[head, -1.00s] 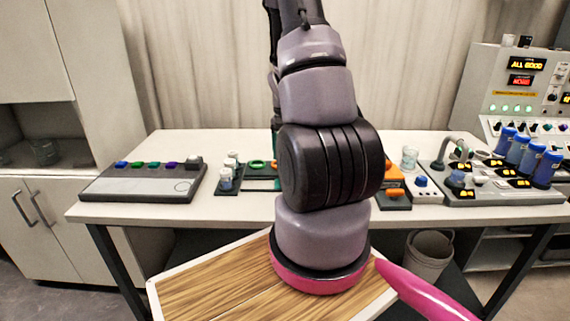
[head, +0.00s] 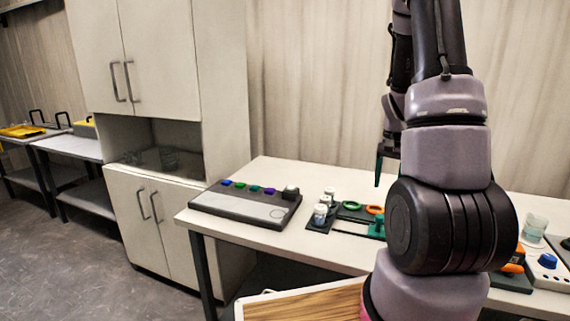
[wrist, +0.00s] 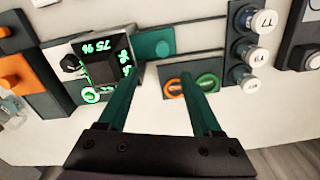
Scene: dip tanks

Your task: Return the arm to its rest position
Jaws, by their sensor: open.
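My arm stands upright at the right of the head view, with its upper links raised and running out of the top of the picture. My gripper (wrist: 157,78) shows in the wrist view as two green fingers, spread apart with nothing between them. It points down over the white table (wrist: 150,125). In the head view a green finger (head: 378,170) hangs above the table, left of my arm; the rest of the gripper is partly hidden.
Below the gripper are a device with a lit "75%" display (wrist: 97,45), a dark holder with orange and green rings (wrist: 208,83) and white-capped jars (wrist: 248,50). A grey button panel (head: 247,203) lies at the table's left. Tall cabinets (head: 160,60) stand further left.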

